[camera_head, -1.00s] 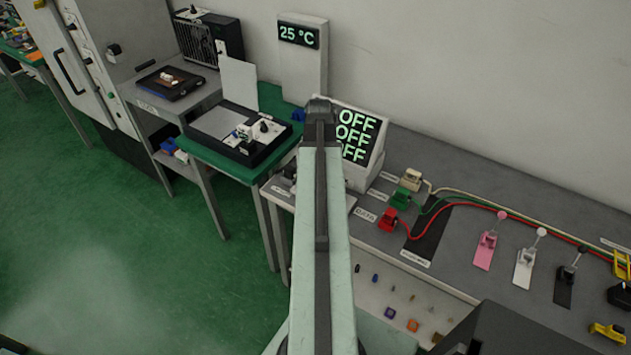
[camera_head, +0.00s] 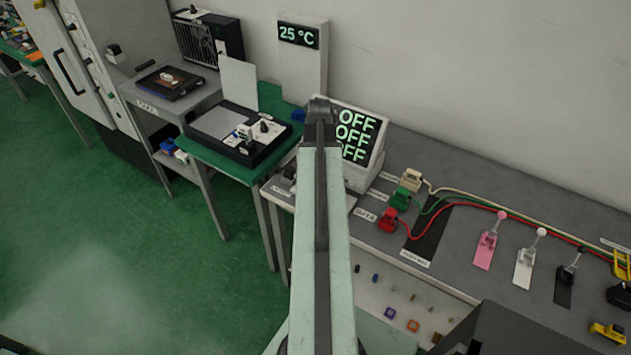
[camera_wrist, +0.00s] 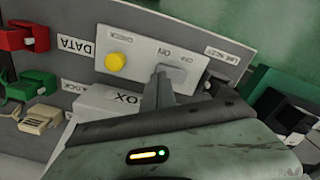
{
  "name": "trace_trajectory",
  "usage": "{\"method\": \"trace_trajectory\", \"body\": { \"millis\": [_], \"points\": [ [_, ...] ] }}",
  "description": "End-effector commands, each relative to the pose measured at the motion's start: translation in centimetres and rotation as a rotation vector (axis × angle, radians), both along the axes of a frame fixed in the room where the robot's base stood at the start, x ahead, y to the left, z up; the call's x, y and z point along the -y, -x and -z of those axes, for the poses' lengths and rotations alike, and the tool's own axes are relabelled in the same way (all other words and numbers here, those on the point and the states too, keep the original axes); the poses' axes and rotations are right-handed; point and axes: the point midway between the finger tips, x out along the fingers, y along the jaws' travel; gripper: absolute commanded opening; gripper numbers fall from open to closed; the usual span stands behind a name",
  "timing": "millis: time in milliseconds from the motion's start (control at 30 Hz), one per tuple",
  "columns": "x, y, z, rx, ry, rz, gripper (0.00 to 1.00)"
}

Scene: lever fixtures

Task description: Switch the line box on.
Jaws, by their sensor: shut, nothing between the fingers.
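The line box shows in the wrist view as a pale panel (camera_wrist: 138,52) with a round yellow button (camera_wrist: 115,62) and a switch marked ON and OFF, seen upside down. My gripper (camera_wrist: 158,84) is shut and empty, with its fingers reaching to the switch area of the panel. The fingers cover part of the switch, so I cannot tell its position or whether they touch it. In the head view my arm hides the gripper and most of the box. The display (camera_head: 357,133) behind my arm reads OFF on three lines.
Red (camera_head: 388,219), green (camera_head: 401,199) and cream (camera_head: 411,179) plugs with cables sit right of my arm. Pink (camera_head: 487,243), white (camera_head: 526,262) and black (camera_head: 567,279) levers stand farther right. A green table (camera_head: 200,157) with a device is at left.

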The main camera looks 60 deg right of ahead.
Motion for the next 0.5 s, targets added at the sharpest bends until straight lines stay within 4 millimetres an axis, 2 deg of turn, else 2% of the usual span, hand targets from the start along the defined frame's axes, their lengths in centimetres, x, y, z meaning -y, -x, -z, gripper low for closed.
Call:
{"method": "trace_trajectory", "body": {
  "millis": [500],
  "points": [
    [0.0,0.01,0.5,0.0,0.0,0.0,0.0]
  ]
}}
